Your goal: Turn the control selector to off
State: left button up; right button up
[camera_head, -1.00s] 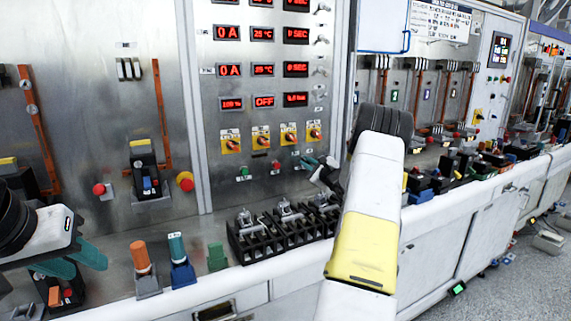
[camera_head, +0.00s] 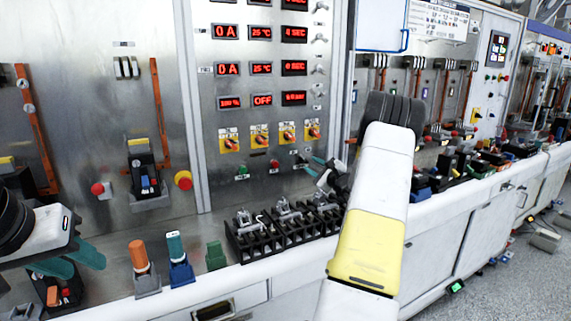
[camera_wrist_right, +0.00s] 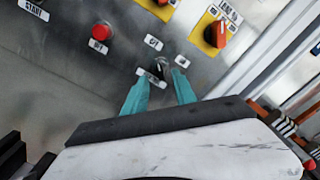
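The control selector is a small dark knob (camera_wrist_right: 158,66) with small labels around it on the metal panel, in the right wrist view. In the head view it is small beside my right gripper (camera_head: 322,162) and hard to make out. My right gripper's two teal fingers (camera_wrist_right: 160,80) are apart, pointing at the panel, with the knob between or just beyond their tips. I cannot tell whether they touch it. My left gripper (camera_head: 80,262) is at the lower left, its teal fingers apart and empty, away from the selector.
A red button (camera_wrist_right: 102,32) sits left of the selector. A row of orange rotary switches on yellow plates (camera_head: 259,136) is above it. Black terminal blocks (camera_head: 285,228) stand on the bench below. Orange (camera_head: 138,256) and blue (camera_head: 177,250) handled parts stand near the left gripper.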

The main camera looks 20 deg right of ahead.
jog(key=s, duration=0.2)
jog(key=shift+s+d, duration=0.1)
jog(key=shift+s, duration=0.25)
jog(key=s+a+r+n+g+y, duration=0.1)
jog(key=a+r+n+y, duration=0.2)
jog(key=a, duration=0.4)
jog(key=a+r+n+g+y, duration=0.1)
jog(key=a+r+n+y, duration=0.2)
jog(key=a, duration=0.4)
jog(key=s+a+r+n+g+y, duration=0.1)
jog(key=s+a+r+n+g, duration=0.3)
jog(key=s+a, duration=0.45)
jog(key=s+a+r+n+g+y, duration=0.15)
jog(key=s+a+n+g, duration=0.35)
jog(key=a, duration=0.7)
jog(key=s+a+f+n+g+h, duration=0.15)
jog(key=s+a+n, duration=0.3)
jog(key=s, duration=0.65)
jog(key=s+d+n+h, duration=0.2)
jog(key=s+n+h, duration=0.1)
jog(key=s, duration=0.3)
jog(key=s+d+f+n+h, duration=0.1)
jog(key=s+d+n+h, duration=0.2)
jog(key=s, duration=0.3)
jog(key=shift+s+f+n+t, duration=0.2)
jog(key=shift+n+t, duration=0.15)
jog(key=shift+n, duration=0.2)
